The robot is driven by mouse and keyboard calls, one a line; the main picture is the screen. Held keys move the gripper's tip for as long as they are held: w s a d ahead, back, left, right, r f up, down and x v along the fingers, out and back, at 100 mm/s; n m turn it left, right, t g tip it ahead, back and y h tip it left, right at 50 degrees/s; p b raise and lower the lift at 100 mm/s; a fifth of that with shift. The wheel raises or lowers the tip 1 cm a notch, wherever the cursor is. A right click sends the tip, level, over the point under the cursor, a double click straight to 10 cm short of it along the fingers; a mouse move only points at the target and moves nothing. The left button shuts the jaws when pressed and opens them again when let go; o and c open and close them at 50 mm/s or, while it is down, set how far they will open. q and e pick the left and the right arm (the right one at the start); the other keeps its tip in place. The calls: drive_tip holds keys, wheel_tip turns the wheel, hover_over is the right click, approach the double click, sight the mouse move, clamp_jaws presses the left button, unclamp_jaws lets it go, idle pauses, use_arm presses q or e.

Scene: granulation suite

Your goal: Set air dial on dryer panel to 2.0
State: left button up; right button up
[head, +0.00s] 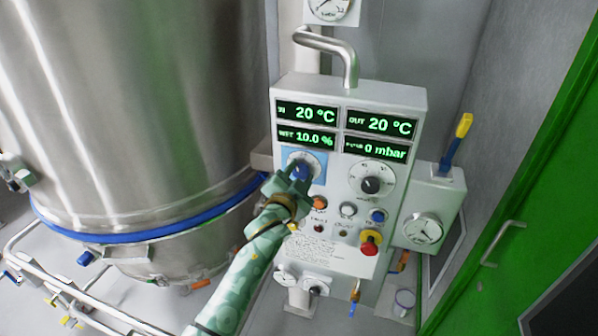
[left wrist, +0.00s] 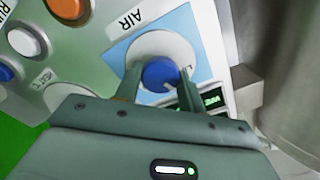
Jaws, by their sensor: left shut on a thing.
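The dryer panel (head: 330,220) is a light grey box with green readouts, standing right of a large steel vessel. The air dial (left wrist: 160,75) is a blue knob on a white disc over a light blue square, beside an "AIR" label (left wrist: 124,22). In the head view the air dial (head: 301,168) sits at the panel's upper left, partly covered by my left gripper (head: 291,182). In the left wrist view my left gripper (left wrist: 160,82) has its two fingers on either side of the blue knob, shut on it. The dial's scale is mostly hidden. My right gripper is not in view.
A black-knobbed dial (head: 371,184) sits right of the air dial. Several push buttons and a red emergency knob (head: 370,242) are below. A bent steel pipe (head: 330,45) rises above the panel. A green door (head: 530,190) stands at the right.

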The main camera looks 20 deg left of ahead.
use_arm(q)
drive_tip(key=shift+m, duration=2)
drive_tip(key=o, duration=1)
drive_tip(key=shift+c, duration=0.2)
drive_tip(key=shift+w+f, duration=0.1)
drive_tip(key=shift+w, duration=0.05)
drive_tip(key=s, duration=1.6)
drive_tip(key=shift+s+a+b, duration=0.2)
drive_tip(key=shift+a+b, duration=0.15)
